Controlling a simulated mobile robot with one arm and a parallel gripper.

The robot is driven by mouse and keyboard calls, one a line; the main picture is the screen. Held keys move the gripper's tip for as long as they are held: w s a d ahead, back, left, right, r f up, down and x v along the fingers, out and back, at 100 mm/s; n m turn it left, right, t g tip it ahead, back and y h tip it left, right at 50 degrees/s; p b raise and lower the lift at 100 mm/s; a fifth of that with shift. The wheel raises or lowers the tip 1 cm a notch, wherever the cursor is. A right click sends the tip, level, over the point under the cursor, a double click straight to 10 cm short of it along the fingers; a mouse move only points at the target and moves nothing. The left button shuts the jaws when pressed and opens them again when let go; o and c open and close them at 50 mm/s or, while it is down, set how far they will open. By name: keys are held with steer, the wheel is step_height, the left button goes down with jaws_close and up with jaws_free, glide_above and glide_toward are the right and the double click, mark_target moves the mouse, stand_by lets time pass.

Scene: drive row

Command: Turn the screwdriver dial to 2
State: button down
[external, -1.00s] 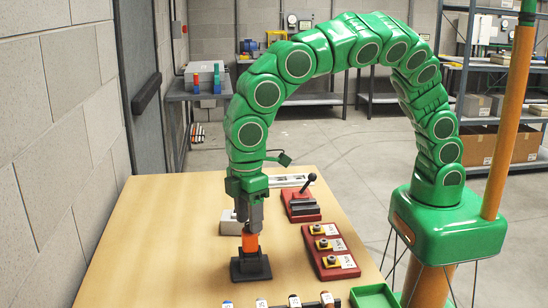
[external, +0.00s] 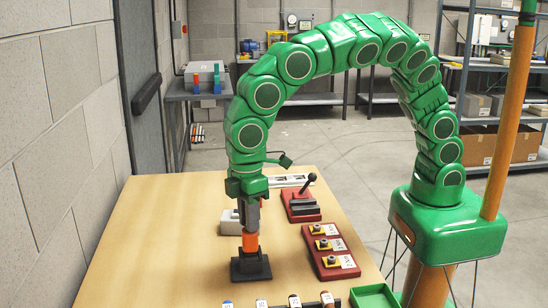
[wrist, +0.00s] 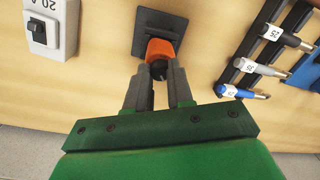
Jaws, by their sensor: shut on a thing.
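The orange screwdriver (external: 250,243) stands upright in a dark square-based stand (external: 251,268) on the wooden table. My gripper (external: 249,230) points straight down over it and is shut on its upper part. In the wrist view, the orange screwdriver (wrist: 160,49) lies between my gripper's fingers (wrist: 160,72), with a dark part showing at their tips. The stand's flat dark plate (wrist: 150,20) lies beyond. No dial numbers or marks can be read in either view.
A grey-white switch box (external: 230,223) stands just behind the stand. A red block with a lever (external: 300,207) and a red board with yellow parts (external: 330,253) are to the right. A rack of labelled tools (wrist: 262,55) is close by in the wrist view. The table's left side is clear.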

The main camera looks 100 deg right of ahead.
steer(key=shift+m, duration=0.5)
steer(key=shift+m, duration=0.6)
stand_by(0.9)
steer(key=c, duration=1)
jaws_free()
steer(key=shift+r, duration=0.15)
steer(key=shift+d+r, duration=0.15)
steer(key=shift+r, duration=3.6)
